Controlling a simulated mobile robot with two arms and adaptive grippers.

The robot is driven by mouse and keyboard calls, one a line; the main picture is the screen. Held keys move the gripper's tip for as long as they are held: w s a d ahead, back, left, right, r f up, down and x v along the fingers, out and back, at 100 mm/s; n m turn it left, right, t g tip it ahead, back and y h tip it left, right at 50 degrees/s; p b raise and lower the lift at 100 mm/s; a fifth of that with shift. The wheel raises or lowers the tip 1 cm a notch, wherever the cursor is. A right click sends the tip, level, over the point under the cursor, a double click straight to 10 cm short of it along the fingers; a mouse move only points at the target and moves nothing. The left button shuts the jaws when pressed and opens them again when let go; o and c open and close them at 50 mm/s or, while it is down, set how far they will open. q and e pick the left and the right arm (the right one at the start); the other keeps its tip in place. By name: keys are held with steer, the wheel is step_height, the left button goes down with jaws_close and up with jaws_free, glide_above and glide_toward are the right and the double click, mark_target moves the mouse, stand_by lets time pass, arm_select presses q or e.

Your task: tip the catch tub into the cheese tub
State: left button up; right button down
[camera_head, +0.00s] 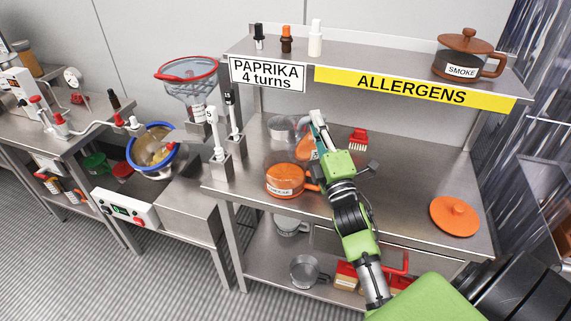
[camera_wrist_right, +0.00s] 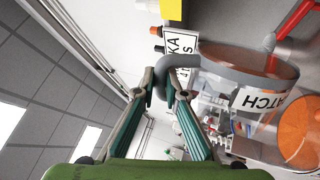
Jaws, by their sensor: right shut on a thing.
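The cheese tub (camera_head: 287,183) is a clear, lidless tub of orange powder with a handle on its right. It stands on the steel table. My right gripper (camera_head: 318,128) is above the table, behind and right of the cheese tub. In the right wrist view its fingers (camera_wrist_right: 172,88) are shut on the grey handle of the catch tub (camera_wrist_right: 240,64), a clear tub with a CATCH label and orange inside. In the head view the catch tub (camera_head: 305,149) is partly hidden by the gripper; its exact tilt is hard to tell. My left gripper is out of view.
An orange lid (camera_head: 455,215) lies at the table's right. The overhead shelf (camera_head: 380,62) holds a smoke tub (camera_head: 466,56) and small bottles.

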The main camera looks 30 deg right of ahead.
steer(key=shift+w+a+r+n+y, duration=0.15)
steer(key=shift+a+n+y, duration=0.15)
steer(key=shift+a+n, duration=0.25)
steer(key=shift+w+a+r+n+y, duration=0.15)
steer(key=shift+a+n+y, duration=0.15)
steer(key=shift+a+n, duration=0.2)
steer(key=shift+w+a+n+y+p, duration=0.2)
steer(key=shift+a+n+y+p, duration=0.1)
steer(key=shift+a+n, duration=0.35)
steer(key=shift+w+a+n+y+p, duration=0.2)
steer(key=shift+a+n+y, duration=0.1)
steer(key=shift+a+n, duration=0.35)
